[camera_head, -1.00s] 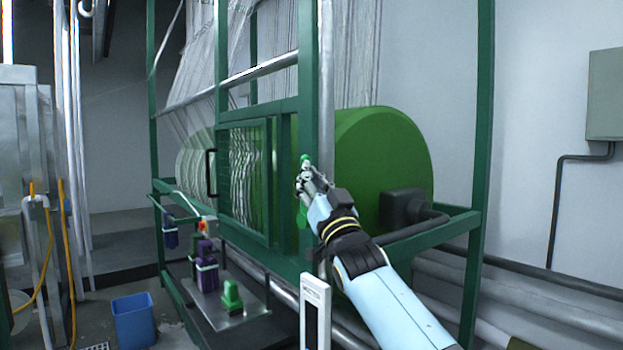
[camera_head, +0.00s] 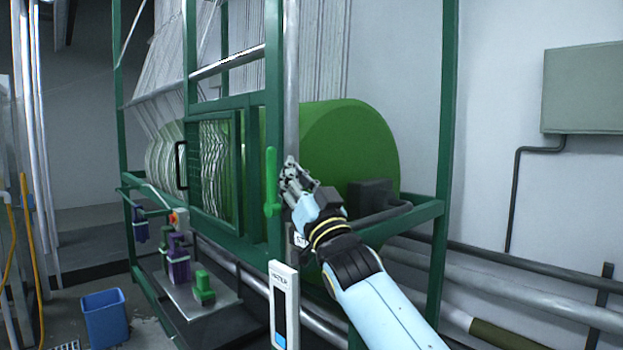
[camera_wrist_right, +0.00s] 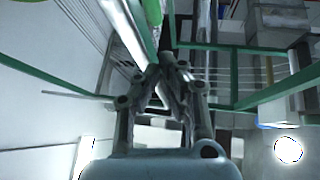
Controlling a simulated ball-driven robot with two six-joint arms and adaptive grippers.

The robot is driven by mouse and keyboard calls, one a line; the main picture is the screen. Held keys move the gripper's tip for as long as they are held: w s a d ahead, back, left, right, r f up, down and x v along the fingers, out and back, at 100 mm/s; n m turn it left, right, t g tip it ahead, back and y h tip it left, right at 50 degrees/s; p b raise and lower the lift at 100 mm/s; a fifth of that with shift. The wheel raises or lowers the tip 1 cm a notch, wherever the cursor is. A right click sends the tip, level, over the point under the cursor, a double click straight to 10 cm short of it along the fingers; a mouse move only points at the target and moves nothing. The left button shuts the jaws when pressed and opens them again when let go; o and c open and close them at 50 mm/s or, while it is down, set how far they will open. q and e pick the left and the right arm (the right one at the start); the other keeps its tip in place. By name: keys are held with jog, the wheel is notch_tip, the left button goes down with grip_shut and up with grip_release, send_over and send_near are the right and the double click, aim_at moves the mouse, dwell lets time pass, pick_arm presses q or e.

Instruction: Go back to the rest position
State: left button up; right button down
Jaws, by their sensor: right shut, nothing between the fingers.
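My right gripper (camera_head: 291,166) is shut and empty in the head view. It is just right of a bright green upright handle (camera_head: 271,181) on the dark green frame post. A narrow gap shows between them. In the right wrist view my right gripper (camera_wrist_right: 168,66) shows with its fingertips together, in front of green bars and grey structure. My left gripper is in neither view.
The dark green machine frame (camera_head: 274,80) surrounds a large green drum (camera_head: 350,150). Purple and green blocks stand on a metal plate (camera_head: 190,295). A blue bin (camera_head: 104,318) is on the floor at left. A grey wall box (camera_head: 585,85) and pipes are at right.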

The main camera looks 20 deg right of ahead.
jog(key=s, duration=0.6)
jog(key=s+d+f+m+g+h+b, duration=0.1)
jog(key=s+f+g+b, duration=0.2)
jog(key=f, duration=1.3)
jog(key=d+f+g+b, duration=0.2)
jog(key=f+b, duration=0.2)
jog(key=f, duration=1.2)
jog(key=s+d+f+g+h+b, duration=0.1)
jog(key=s+f+g+b, duration=0.15)
jog(key=s+f, duration=0.7)
jog(key=s+d+f+g+b, duration=0.15)
jog(key=f+g, duration=0.25)
jog(key=f, duration=1.3)
jog(key=s+d+f+g+h+b, duration=0.15)
jog(key=s+f+g+b, duration=0.35)
jog(key=s+f, duration=1.6)
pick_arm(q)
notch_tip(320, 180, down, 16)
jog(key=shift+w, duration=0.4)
pick_arm(e)
jog(key=s+d+f+g, duration=0.1)
jog(key=s+f+g, duration=0.2)
jog(key=s, duration=0.8)
jog(key=s+d+f+n+g, duration=0.1)
jog(key=s+f+g, duration=0.3)
jog(key=s, duration=0.7)
jog(key=shift+d+f+n, duration=0.25)
jog(key=shift+f+n, duration=0.05)
jog(key=shift+f, duration=0.55)
